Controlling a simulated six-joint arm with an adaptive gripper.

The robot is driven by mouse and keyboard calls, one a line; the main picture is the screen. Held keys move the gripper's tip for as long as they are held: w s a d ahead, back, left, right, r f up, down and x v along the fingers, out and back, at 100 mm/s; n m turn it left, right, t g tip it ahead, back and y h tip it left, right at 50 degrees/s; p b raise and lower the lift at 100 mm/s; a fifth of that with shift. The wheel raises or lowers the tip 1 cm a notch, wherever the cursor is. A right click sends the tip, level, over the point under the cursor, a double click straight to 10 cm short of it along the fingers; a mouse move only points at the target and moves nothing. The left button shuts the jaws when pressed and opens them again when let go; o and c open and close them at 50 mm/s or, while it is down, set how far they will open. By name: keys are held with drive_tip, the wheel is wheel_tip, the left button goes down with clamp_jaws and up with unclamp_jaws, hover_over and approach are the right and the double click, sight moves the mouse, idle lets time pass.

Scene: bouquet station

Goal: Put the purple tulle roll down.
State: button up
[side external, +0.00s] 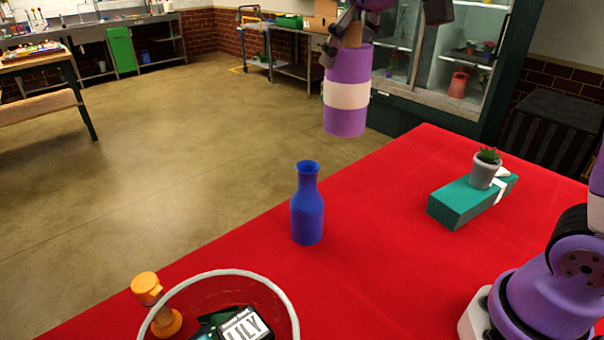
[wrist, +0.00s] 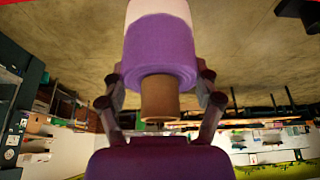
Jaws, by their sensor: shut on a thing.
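The purple tulle roll (side external: 347,115) is a purple cylinder with a white band and a brown core. It hangs upright in the air, above and beyond the red table's far edge in the side view. My gripper (side external: 345,40) is shut on the brown core at its top end. In the wrist view, the fingers (wrist: 160,97) sit on both sides of the brown core, with the purple roll (wrist: 160,55) extending away from them. The fingertips are partly hidden in the side view.
The red table (side external: 385,255) holds a blue bottle (side external: 307,212), a teal box (side external: 460,203) with a potted succulent (side external: 486,172) on it, and a white-rimmed round container (side external: 285,290) with a LILY card (side external: 243,328). An orange-topped object (side external: 147,288) stands near it. The table's middle is clear.

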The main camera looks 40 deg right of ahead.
drive_tip(key=s+a+n+y, duration=0.1)
drive_tip(key=s+a+n, duration=0.2)
drive_tip(key=a, duration=0.4)
drive_tip(key=s+a+n+y, duration=0.1)
drive_tip(key=s+a+n, duration=0.15)
drive_tip(key=a, duration=0.45)
wheel_tip(320, 180, down, 21)
drive_tip(key=shift+d+g, duration=0.15)
drive_tip(key=shift+g, duration=0.15)
drive_tip(key=shift+s+f+m, duration=0.1)
drive_tip(key=shift+f+m, duration=0.05)
drive_tip(key=shift+m, duration=0.1)
drive_tip(key=o, duration=1.4)
drive_tip(key=v, duration=1.1)
drive_tip(key=s+d+f+m, duration=0.1)
drive_tip(key=d+m, duration=0.1)
drive_tip(key=d, duration=0.2)
drive_tip(key=s+d+m+t+h, duration=0.1)
drive_tip(key=d, duration=0.3)
drive_tip(key=s+d+f+m+h, duration=0.1)
drive_tip(key=s+d+m, duration=0.1)
drive_tip(key=d, duration=0.2)
drive_tip(key=shift+s+d+f+m+t, duration=0.15)
drive_tip(key=shift+d+f+m+t, duration=0.15)
